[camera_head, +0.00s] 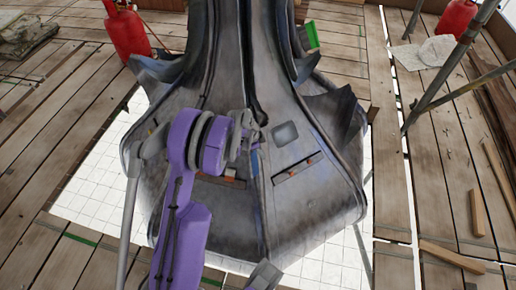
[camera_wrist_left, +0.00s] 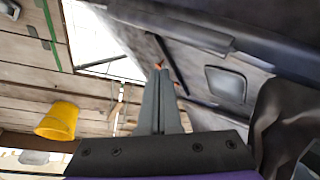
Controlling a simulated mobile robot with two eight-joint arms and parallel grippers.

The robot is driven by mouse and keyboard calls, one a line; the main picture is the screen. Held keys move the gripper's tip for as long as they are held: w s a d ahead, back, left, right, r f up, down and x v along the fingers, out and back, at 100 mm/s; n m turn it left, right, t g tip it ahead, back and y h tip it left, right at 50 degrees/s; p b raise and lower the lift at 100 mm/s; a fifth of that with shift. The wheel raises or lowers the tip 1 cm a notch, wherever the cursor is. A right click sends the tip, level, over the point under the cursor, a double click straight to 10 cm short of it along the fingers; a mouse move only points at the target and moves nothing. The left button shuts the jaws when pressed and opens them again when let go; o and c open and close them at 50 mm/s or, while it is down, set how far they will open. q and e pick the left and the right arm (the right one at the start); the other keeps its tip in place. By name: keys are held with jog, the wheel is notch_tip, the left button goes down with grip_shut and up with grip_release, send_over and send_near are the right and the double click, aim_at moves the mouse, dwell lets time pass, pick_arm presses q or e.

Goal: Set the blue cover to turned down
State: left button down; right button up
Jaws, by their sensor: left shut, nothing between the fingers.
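The large dark metal spire finial (camera_head: 225,215) fills the middle of the head view. My left gripper (camera_head: 250,132) is in front of its sloping face, left of a grey square plate (camera_head: 285,133). In the left wrist view the gripper's fingers (camera_wrist_left: 158,72) are shut and empty, with their tips close to a small orange-red piece (camera_wrist_left: 159,65) at a dark slot; I cannot tell whether they touch. A small bluish patch shows just below the gripper in the head view, but I cannot tell whether it is the blue cover.
A slot with orange-red pieces (camera_head: 308,161) is on the finial's right face. Red canisters (camera_head: 127,32) stand on the plank floor behind. Metal poles (camera_head: 440,75) and loose boards are at the right. A yellow bucket (camera_wrist_left: 58,120) shows in the left wrist view.

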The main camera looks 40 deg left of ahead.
aim_at(253, 164)
pick_arm(q)
jog(key=shift+s+a+f+b, duration=0.35)
jog(key=shift+s+a+f, duration=0.3)
jog(key=shift+s+f, duration=0.2)
jog(key=shift+s+a, duration=0.4)
jog(key=shift+s, duration=0.1)
